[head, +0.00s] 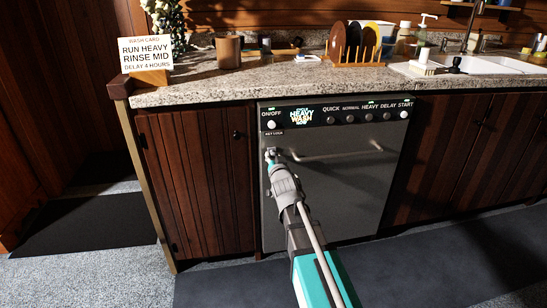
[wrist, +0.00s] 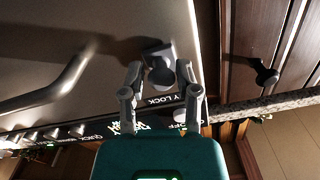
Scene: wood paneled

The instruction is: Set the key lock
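The dishwasher (head: 330,200) has a dark control strip with the label KEY LOCK (head: 274,134) under its left end. In the wrist view the key lock knob (wrist: 162,76), a grey rounded piece on a square mount (wrist: 156,48), sticks out from the door beside the partly hidden label. My gripper (wrist: 160,70) is open, with one finger on each side of the knob. A gap shows at the left finger; I cannot tell whether the right finger touches. In the head view my gripper (head: 271,157) is at the door's upper left and hides most of the knob.
A door handle bar (head: 335,156) runs right of my gripper. Above are the ON/OFF button (head: 271,125), a lit display (head: 301,116) and several cycle buttons. A wash card (head: 145,53) reads "RUN HEAVY RINSE MID DELAY 4 HOURS". A wooden cabinet (head: 195,180) stands left.

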